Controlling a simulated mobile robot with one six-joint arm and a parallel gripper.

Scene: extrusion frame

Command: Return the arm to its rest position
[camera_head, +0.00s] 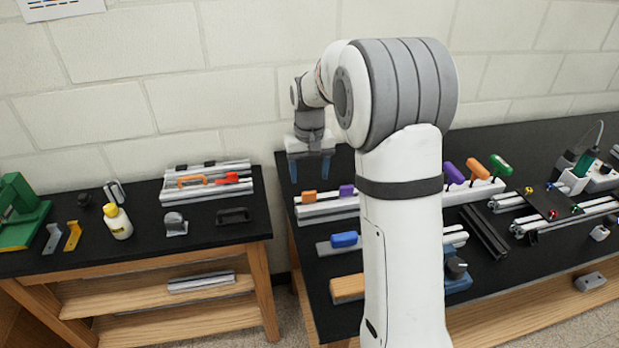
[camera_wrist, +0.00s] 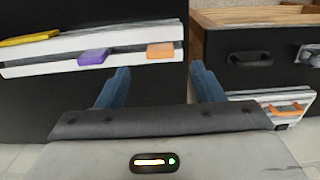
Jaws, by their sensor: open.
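My gripper (camera_head: 310,170) is at the back left corner of the right-hand black bench, above its surface, with its blue fingers pointing down. The fingers are apart with nothing between them. In the wrist view my gripper (camera_wrist: 160,88) shows both blue fingertips spread, one over the black bench top and one near the gap between the two benches. My white arm stands upright in the middle of the head view and hides part of the right-hand bench.
A rack (camera_head: 330,207) with orange and purple handles stands close to my gripper. The block wall (camera_head: 180,110) is close behind. Aluminium frame parts (camera_head: 560,210) lie at right.

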